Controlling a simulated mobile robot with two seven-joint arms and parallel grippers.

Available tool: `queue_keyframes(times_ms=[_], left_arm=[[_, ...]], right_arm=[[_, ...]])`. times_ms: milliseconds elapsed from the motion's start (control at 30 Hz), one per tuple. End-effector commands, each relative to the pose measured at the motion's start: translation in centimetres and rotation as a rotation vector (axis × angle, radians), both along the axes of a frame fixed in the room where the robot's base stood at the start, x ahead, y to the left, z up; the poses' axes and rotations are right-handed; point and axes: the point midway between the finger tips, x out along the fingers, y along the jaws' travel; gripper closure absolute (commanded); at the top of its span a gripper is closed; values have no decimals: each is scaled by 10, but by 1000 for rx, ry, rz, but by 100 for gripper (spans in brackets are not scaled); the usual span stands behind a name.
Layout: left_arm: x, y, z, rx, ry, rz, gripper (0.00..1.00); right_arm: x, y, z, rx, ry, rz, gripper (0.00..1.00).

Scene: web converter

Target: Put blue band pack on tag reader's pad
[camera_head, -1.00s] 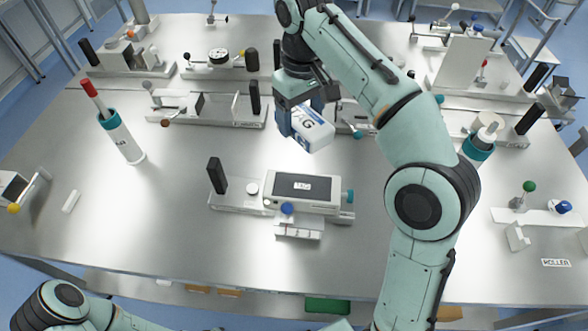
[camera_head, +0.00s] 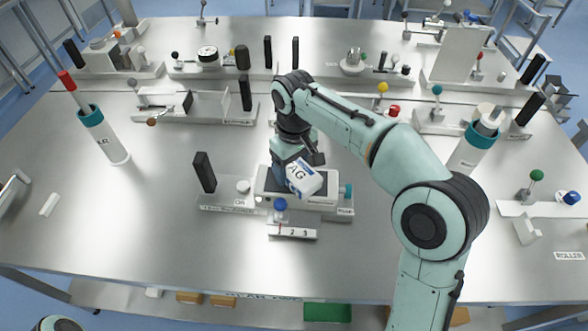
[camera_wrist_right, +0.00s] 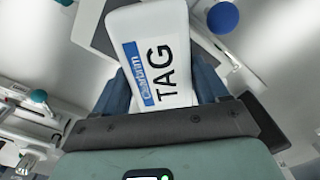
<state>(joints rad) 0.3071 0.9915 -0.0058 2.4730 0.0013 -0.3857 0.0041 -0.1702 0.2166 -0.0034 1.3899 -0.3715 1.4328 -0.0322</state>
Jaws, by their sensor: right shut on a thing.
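The blue band pack (camera_head: 304,180) is a white block with a blue band and the letters AG showing. My right gripper (camera_head: 292,165) is shut on it, reaching from above and behind. In the right wrist view the pack (camera_wrist_right: 165,55) is tilted between the blue fingers, with TAG readable on it. The pack is above the tag reader (camera_head: 322,206), a pale box with a teal knob at its right end. Pack and gripper hide most of the reader's dark pad; I cannot tell whether the pack touches it. My left gripper is out of view.
A blue knob (camera_head: 280,204) and a small numbered block (camera_head: 292,232) stand in front of the reader. A black upright post (camera_head: 204,172) stands at its left. A white bottle with a red tip (camera_head: 100,135) is farther left.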

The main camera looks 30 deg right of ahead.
Motion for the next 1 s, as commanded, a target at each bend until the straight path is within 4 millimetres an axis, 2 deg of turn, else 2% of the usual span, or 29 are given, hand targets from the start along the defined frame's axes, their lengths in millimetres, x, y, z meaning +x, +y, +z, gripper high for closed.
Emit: queue_keyframes(times_ms=[67, 467, 500, 533, 567, 867, 1000], left_arm=[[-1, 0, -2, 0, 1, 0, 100], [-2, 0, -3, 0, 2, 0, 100], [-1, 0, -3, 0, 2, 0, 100], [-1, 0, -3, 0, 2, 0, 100], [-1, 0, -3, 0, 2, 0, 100], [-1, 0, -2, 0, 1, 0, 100], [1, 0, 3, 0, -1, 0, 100]], right_arm=[[0, 0, -6, 0, 1, -1, 63], [0, 0, -10, 0, -1, 0, 63], [0, 0, -9, 0, -1, -1, 14], [0, 0, -9, 0, -1, -1, 4], [0, 0, -9, 0, -1, -1, 1], [0, 0, -7, 0, -1, 0, 1], [1, 0, 7, 0, -4, 0, 1]])
